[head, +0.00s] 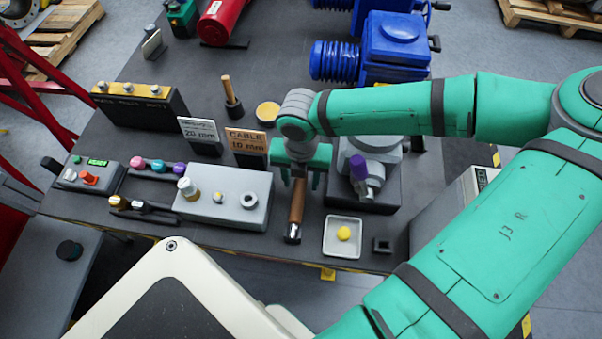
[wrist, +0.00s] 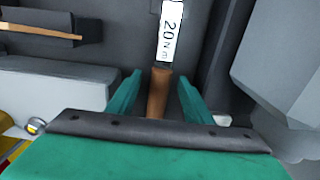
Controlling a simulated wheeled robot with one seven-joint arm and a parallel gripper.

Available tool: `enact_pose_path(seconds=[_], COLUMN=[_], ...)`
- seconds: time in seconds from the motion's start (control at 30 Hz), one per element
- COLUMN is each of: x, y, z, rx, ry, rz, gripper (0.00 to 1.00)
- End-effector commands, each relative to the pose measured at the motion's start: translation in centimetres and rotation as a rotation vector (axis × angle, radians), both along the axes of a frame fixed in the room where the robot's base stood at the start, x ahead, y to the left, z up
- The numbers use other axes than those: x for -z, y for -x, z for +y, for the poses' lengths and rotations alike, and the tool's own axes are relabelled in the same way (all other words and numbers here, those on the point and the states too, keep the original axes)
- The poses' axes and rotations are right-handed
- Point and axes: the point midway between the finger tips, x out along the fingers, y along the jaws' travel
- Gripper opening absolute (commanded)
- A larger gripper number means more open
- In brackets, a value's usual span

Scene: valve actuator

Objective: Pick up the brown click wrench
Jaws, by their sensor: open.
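The brown click wrench (head: 297,200) lies on the dark bench under my gripper, its brown handle pointing toward the bench's front edge with a dark, shiny end. In the wrist view its brown handle (wrist: 158,96) lies between the two green fingers, with a gap on each side. A white label reading 20 Nm (wrist: 171,32) shows in line with the handle. My gripper (head: 301,181) is open, pointing down over the wrench; it also shows in the wrist view (wrist: 160,88). The wrench's upper part is hidden by my gripper in the head view.
A grey block with fittings (head: 225,212) stands left of the wrench. A white tray (head: 328,248) with a yellow piece lies to its right, near a valve with a purple part (head: 360,170). Two sign cards stand behind, one orange (head: 247,142). Blue actuators (head: 390,50) stand farther back.

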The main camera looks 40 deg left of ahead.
Motion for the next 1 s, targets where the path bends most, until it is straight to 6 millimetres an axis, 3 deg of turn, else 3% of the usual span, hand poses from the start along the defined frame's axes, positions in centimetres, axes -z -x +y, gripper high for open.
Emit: enact_pose_path(seconds=[0.13,0.37,0.57,0.6,1.0], x=[1.2,1.4,1.3,1.3,0.4], y=[0.0,0.1,0.1,0.1,0.1], z=[0.0,0.2,0.2,0.2,0.3], rx=[-0.001,-0.005,-0.006,-0.006,-0.006], ry=[0.0,0.0,0.0,-0.001,-0.002], rz=[0.0,0.0,0.0,0.001,-0.002], gripper=[0.46,0.46,0.03,0.0,0.0])
